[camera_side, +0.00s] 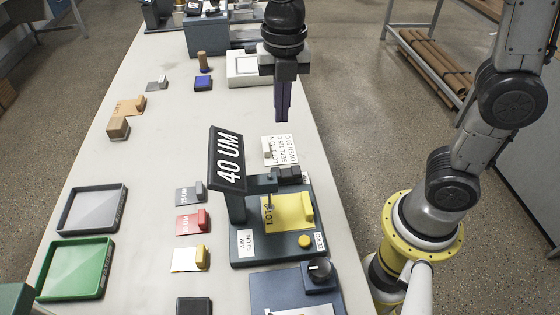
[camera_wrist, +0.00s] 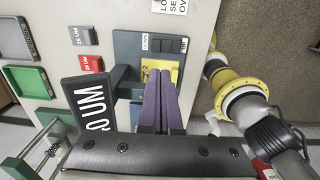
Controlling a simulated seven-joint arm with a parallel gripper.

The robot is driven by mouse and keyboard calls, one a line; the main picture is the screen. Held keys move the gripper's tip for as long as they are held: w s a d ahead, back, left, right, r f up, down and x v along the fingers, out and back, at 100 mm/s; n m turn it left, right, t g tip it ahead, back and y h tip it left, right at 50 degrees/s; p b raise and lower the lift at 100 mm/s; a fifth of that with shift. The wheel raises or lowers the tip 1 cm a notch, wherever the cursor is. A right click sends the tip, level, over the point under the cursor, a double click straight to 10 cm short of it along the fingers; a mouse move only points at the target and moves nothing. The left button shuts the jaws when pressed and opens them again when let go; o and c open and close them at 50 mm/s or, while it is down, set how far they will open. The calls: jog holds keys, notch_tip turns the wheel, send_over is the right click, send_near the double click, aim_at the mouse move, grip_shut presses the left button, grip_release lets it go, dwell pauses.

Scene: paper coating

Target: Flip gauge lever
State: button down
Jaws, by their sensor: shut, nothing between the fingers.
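The gauge (camera_side: 246,247) is a dark base with a tilted display (camera_side: 228,159) reading "40 UM"; the display also shows in the wrist view (camera_wrist: 90,103). A black block (camera_side: 288,174), apparently the lever, sits at the gauge's far edge beside a small white label; it also shows in the wrist view (camera_wrist: 160,45). A yellow card (camera_side: 288,212) marked LOT lies on the gauge under its probe. My gripper (camera_side: 282,120) is shut and empty, pointing down above and beyond the block. In the wrist view its purple fingers (camera_wrist: 167,76) cover part of the yellow card.
A white note card (camera_side: 280,149) lies just beyond the gauge. Grey, red and white-yellow samples (camera_side: 188,222) lie left of it. A dark-blue unit with a knob (camera_side: 319,269) stands in front. Green (camera_side: 73,292) and grey trays are at the left edge. The table between is clear.

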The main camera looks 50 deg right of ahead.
aim_at(288, 172)
jog(key=shift+a+f, duration=0.15)
notch_tip(288, 172, down, 14)
jog(key=shift+r, duration=0.1)
dwell(0.7)
jog(key=shift+a, duration=0.1)
jog(key=shift+w+a+f+g, duration=0.1)
jog(key=shift+f+g, duration=0.2)
jog(key=shift+f, duration=0.05)
jog(key=shift+h, duration=0.3)
jog(key=shift+f, duration=0.1)
jog(key=shift+s+d, duration=0.7)
jog(key=shift+s, duration=0.05)
jog(key=shift+r, duration=0.25)
